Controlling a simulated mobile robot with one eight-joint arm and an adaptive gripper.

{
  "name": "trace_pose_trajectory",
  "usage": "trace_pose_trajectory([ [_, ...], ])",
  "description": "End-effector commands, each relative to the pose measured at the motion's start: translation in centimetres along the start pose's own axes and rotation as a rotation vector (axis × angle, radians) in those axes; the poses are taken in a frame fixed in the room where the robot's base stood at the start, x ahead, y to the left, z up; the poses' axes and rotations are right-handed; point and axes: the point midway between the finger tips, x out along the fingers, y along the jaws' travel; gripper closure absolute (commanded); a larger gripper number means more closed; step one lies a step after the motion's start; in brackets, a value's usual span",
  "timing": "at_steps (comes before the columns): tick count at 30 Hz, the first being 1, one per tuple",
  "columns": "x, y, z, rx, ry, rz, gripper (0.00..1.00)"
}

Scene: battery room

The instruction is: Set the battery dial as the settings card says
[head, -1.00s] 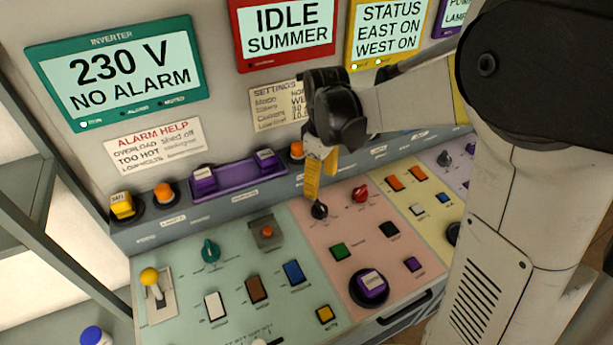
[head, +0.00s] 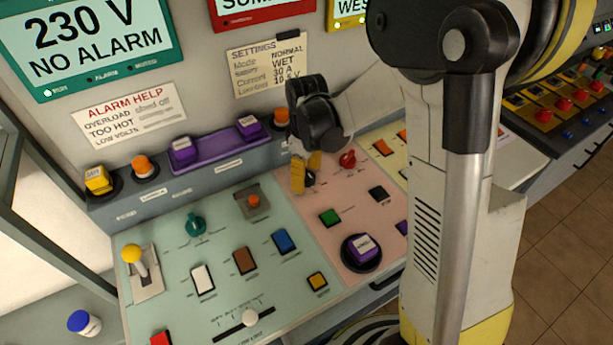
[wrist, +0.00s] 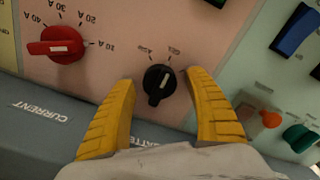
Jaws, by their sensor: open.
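The black battery dial (wrist: 157,80) is on the pink panel, with two small labels above it that are too blurred to read. A short white mark shows on its knob; which label it points to is unclear. My gripper (wrist: 160,78) is open, with one yellow finger on each side of the dial, not visibly closed on it. In the head view my gripper (head: 306,176) is low over the panel and partly hides the dial (head: 311,179). The settings card (head: 267,68) on the wall reads Mode normal, Battery wet, Current 30 A; its last line is hard to read.
A red current dial (wrist: 55,44) sits beside the black one; it also shows in the head view (head: 347,159). A green button (head: 330,217) and a purple button (head: 362,248) are nearer the front. A raised ledge (head: 230,170) runs behind the panel.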

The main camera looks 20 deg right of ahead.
Motion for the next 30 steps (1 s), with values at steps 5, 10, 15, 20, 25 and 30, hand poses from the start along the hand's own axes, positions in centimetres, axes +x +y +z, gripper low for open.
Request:
trace_pose_trajectory([
  [5, -0.05, 0.00, 0.00, 0.000, 0.000, 0.000, 0.55],
  [10, -0.05, 0.00, 0.00, 0.000, 0.000, 0.000, 0.91],
  [15, -0.05, -0.01, 0.00, 0.008, 0.000, 0.000, 0.91],
  [20, -0.04, 0.00, 0.00, 0.050, 0.000, 0.000, 0.91],
  [25, -0.03, 0.01, 0.01, 0.145, 0.000, 0.000, 0.91],
  [30, -0.02, 0.03, 0.01, 0.283, 0.000, 0.000, 0.91],
])
